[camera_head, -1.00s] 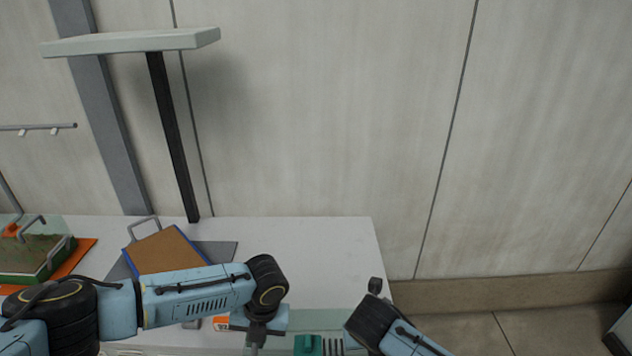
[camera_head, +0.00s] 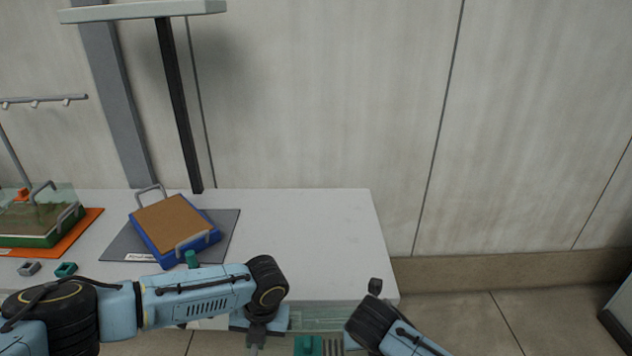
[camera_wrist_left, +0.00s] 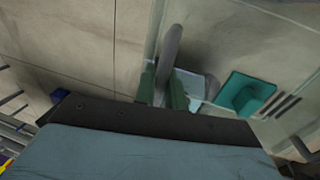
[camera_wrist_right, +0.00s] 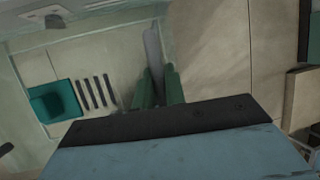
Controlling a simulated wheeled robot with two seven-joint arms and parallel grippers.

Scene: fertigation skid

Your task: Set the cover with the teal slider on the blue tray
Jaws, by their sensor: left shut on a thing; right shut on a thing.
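The clear cover (camera_head: 318,322), at the bottom edge of the head view, carries a teal slider (camera_head: 307,347) beside dark slots. My left gripper (camera_wrist_left: 163,92) is shut on one grey handle of the cover. My right gripper (camera_wrist_right: 158,84) is shut on another grey handle. The teal slider also shows in the left wrist view (camera_wrist_left: 242,93) and the right wrist view (camera_wrist_right: 53,101). The blue tray (camera_head: 206,243), filled with brown material and with a grey handle at each end, stands skewed on a grey mat (camera_head: 228,226), left of and beyond the cover. Its top is uncovered.
A green tray (camera_head: 20,241) under a clear cover with an orange slider (camera_head: 23,194) stands on an orange mat (camera_head: 90,222). Small grey (camera_head: 29,269) and teal (camera_head: 66,269) pieces lie nearby. A black post (camera_head: 180,110) rises behind the blue tray. The white table (camera_head: 310,235) is clear at right.

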